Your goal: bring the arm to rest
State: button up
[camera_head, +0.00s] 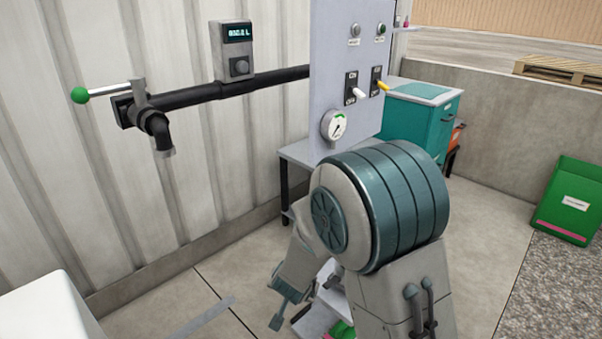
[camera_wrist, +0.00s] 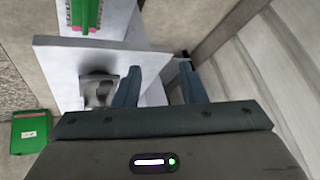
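My arm rises in the lower middle of the head view and bends at a large teal-banded joint, then points down to the left. My gripper (camera_head: 280,312) hangs low in that view, partly hidden by the arm. In the wrist view my gripper (camera_wrist: 160,80) shows its two dark fingers apart with nothing between them. A pale flat surface (camera_wrist: 60,55) lies beyond the fingers, and a small grey block (camera_wrist: 98,90) shows left of the left finger. I cannot tell whether the fingers touch anything.
A grey control panel (camera_head: 340,85) with switches and a gauge (camera_head: 334,124) stands behind the arm. A black pipe (camera_head: 200,95) with a green-knobbed lever (camera_head: 105,91) runs along the left wall. A teal cabinet (camera_head: 415,120) and green tote (camera_head: 568,203) are at right. Open floor (camera_head: 485,235) lies between.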

jog(key=s+d+r+n+g+y+p, duration=0.1)
jog(key=s+d+r+p, duration=0.15)
jog(key=r, duration=0.45)
jog(key=s+d+r+n+y+p, duration=0.1)
jog(key=s+r+p, duration=0.15)
jog(key=r, duration=0.45)
jog(key=s+d+r+n+g+y+p, duration=0.1)
jog(key=s+d+r+p, duration=0.15)
jog(key=r, duration=0.55)
jog(key=s+d+r+g+h+p, duration=0.2)
jog(key=s+d+r+h+p, duration=0.1)
jog(key=s+d+r+p, duration=0.5)
jog(key=s+d+r, duration=0.2)
jog(key=s+r, duration=0.2)
jog(key=shift+s+d, duration=0.25)
jog(key=shift+s, duration=0.15)
jog(key=shift+r, duration=0.1)
